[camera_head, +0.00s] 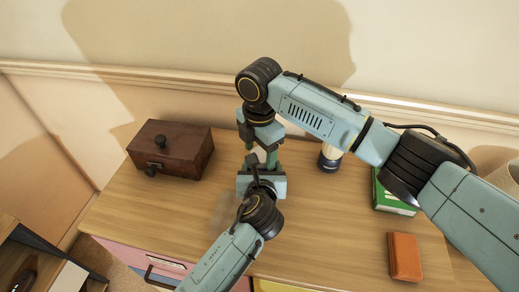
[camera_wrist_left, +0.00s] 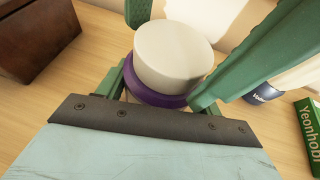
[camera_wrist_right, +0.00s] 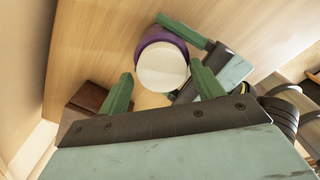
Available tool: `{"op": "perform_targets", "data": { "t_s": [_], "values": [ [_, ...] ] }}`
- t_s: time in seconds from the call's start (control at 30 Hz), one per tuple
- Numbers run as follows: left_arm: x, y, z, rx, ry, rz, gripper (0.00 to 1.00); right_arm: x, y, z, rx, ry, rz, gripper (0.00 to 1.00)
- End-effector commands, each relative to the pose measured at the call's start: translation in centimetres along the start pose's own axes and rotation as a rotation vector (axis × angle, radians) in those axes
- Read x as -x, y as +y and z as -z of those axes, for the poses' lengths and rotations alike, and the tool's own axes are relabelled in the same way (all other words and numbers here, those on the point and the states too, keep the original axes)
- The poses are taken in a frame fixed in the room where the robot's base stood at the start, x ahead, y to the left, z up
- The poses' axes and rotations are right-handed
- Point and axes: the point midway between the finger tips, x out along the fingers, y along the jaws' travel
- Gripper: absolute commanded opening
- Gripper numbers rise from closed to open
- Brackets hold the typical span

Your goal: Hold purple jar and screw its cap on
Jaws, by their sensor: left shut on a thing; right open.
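The purple jar (camera_wrist_left: 160,95) stands upright between the fingers of my left gripper (camera_wrist_left: 158,88), which is shut on it. The white cap (camera_wrist_left: 172,55) sits on top of the jar, covering its mouth; I cannot tell how tightly it is seated. My right gripper (camera_wrist_right: 160,78) points down from above with its fingers open, one on each side of the cap. In the right wrist view the cap (camera_wrist_right: 162,67) and the jar's purple side (camera_wrist_right: 160,36) show between these fingers. In the head view my grippers hide the jar and cap.
A dark wooden box (camera_head: 172,150) stands at the left of the wooden table (camera_head: 335,235). A white and dark blue container (camera_head: 329,158) is right of the grippers. A green book (camera_head: 392,195) and an orange-brown notebook (camera_head: 404,256) lie farther right. The front middle is clear.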

Motion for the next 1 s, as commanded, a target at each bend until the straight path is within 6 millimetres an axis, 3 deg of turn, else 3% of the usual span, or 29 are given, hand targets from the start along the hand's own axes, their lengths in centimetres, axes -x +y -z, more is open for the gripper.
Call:
{"op": "perform_targets", "data": {
  "t_s": [0.17, 0.43, 0.77, 1.0],
  "values": [
    [-0.2, 0.5, 0.0, 0.0, 0.002, -0.01, 0.02, 0.8, -0.2, 0.1, 0.003, 0.004, 0.01, 0.73],
    [-0.2, 0.4, 0.1, -0.001, 0.004, -0.009, 0.02, 4.2, -0.1, 0.2, 0.004, 0.004, 0.006, 0.73],
    [-0.1, 0.2, 0.1, -0.001, 0.004, -0.005, 0.02, 4.5, -0.1, 0.1, 0.009, 0.002, 0.005, 0.69],
    [-0.1, 0.2, 0.1, -0.001, 0.003, -0.004, 0.02, 6.8, 0.1, -0.3, 0.207, -0.005, 0.0, 0.69]
  ]
}}
